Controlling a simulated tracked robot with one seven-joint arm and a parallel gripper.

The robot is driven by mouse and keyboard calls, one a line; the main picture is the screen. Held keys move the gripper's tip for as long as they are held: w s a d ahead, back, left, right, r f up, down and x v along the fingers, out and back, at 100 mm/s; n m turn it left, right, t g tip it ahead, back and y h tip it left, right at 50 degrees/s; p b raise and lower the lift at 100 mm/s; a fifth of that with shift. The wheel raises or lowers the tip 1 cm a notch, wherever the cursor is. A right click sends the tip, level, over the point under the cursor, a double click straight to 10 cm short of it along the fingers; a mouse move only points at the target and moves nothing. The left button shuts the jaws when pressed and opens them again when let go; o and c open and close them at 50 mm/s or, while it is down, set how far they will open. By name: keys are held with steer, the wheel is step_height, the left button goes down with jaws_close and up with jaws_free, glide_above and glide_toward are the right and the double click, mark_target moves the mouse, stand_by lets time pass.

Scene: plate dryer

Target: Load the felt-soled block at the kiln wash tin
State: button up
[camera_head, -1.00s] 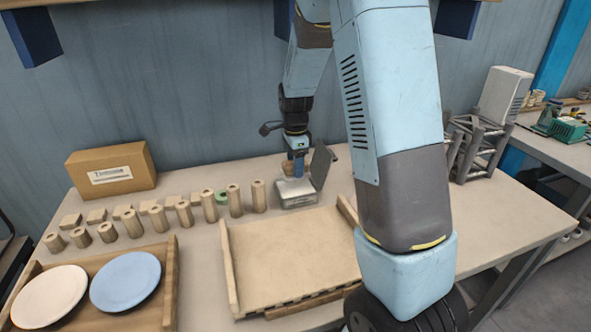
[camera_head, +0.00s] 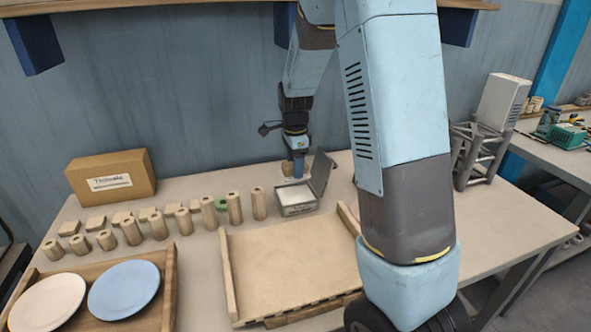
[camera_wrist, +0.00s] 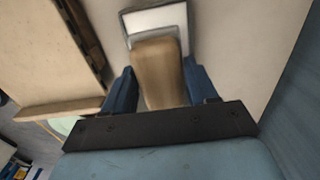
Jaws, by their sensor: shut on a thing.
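The kiln wash tin (camera_head: 298,210) is an open metal box with a white inside, on the table behind the wooden tray. Its hinged lid (camera_head: 320,172) stands up on the right. My gripper (camera_head: 298,166) is at the tin's back side in the head view. It is shut on a tan block (camera_wrist: 158,75), which lies between the blue fingers in the wrist view. The block's far end overlaps the near edge of the tin (camera_wrist: 155,20) there. I cannot tell whether they touch. The block's felt sole is not visible.
A wooden tray (camera_head: 232,275) lies in front of the tin. A cardboard box (camera_head: 110,177) is at the back left. Two plates sit in a front-left tray (camera_head: 168,290).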

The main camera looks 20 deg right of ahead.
steer(key=shift+f, duration=0.1)
steer(key=shift+f, duration=2.95)
steer(key=shift+f, duration=0.55)
steer(key=shift+r, duration=0.1)
steer(key=shift+r, duration=3.45)
